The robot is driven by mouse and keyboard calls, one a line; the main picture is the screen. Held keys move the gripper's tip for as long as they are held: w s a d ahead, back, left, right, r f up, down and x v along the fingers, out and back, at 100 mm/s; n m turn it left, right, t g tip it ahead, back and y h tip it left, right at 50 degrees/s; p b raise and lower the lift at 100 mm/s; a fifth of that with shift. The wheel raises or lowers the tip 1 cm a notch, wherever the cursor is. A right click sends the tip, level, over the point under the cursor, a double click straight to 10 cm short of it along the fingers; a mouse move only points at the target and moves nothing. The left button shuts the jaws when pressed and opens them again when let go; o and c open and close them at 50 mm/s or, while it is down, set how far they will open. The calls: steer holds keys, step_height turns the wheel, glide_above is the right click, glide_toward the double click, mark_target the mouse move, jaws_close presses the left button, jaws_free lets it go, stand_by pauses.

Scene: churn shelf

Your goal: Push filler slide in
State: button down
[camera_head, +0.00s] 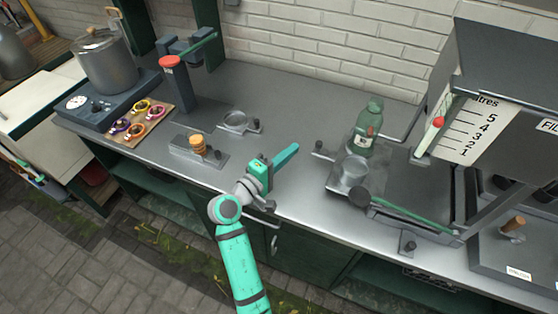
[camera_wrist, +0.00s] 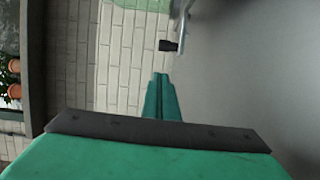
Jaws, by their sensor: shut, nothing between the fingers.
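The likely filler slide is a grey metal plate (camera_head: 338,184) in the head view. It carries a round metal cup (camera_head: 354,170), with a dark round knob (camera_head: 359,196) at its front. I cannot tell for certain which part is the slide itself. My green gripper (camera_head: 291,151) is shut and empty, above the worktop left of the plate and apart from it. In the wrist view the closed fingers (camera_wrist: 160,98) point toward a dark knob on a metal rod (camera_wrist: 168,46), with the grey worktop to the right.
A green bottle (camera_head: 367,135) stands behind the cup. The litre-scale tank (camera_head: 480,125) rises at the right, with a green lever bar (camera_head: 415,217) below. A stand with an orange piece (camera_head: 197,146) and a metal ring (camera_head: 236,121) lie left. The worktop (camera_head: 290,110) behind my gripper is clear.

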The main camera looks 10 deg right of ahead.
steer(key=shift+w+d, duration=0.1)
steer(key=shift+d, duration=2.4)
